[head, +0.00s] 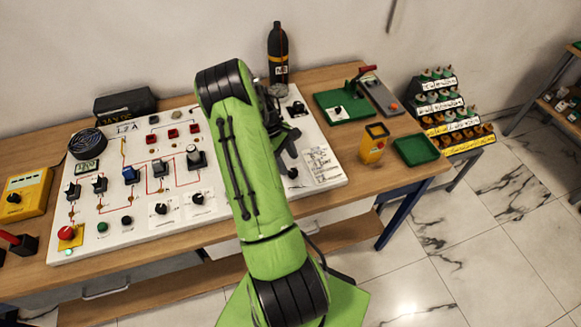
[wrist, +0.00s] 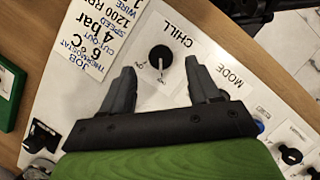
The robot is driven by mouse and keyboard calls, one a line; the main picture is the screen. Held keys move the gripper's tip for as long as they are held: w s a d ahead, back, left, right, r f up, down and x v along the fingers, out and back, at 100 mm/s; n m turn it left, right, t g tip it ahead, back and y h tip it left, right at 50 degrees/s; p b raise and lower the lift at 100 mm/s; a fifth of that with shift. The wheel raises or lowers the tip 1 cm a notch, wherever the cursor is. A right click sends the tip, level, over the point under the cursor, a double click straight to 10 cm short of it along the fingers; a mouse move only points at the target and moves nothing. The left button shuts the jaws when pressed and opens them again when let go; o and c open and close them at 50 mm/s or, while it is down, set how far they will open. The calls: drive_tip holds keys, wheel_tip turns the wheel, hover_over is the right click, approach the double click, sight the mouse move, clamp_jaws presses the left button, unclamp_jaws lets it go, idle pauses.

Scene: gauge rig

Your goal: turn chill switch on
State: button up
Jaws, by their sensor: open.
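The chill switch (wrist: 161,57) is a round black knob on the white panel, beside the word CHILL in the wrist view. A pale pointer mark on it faces toward the bottom of that view. Small position labels lie beside it, too small to read surely. My gripper (wrist: 160,70) is open, its two dark fingers on either side of the knob and apart from it. In the head view, the chill switch (head: 292,173) is a small dark knob left of the printed card, and my gripper (head: 286,135) is partly hidden behind my green arm.
The printed job card (wrist: 110,30) lies beside the switch, and a MODE label (wrist: 226,75) is on the other side. A green tray (head: 416,149) and a yellow meter (head: 374,143) stand right of the panel (head: 335,178). A black bottle (head: 278,55) stands behind.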

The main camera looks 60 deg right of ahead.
sight(292, 171)
drive_tip(key=x, duration=0.3)
drive_tip(key=shift+f, duration=0.35)
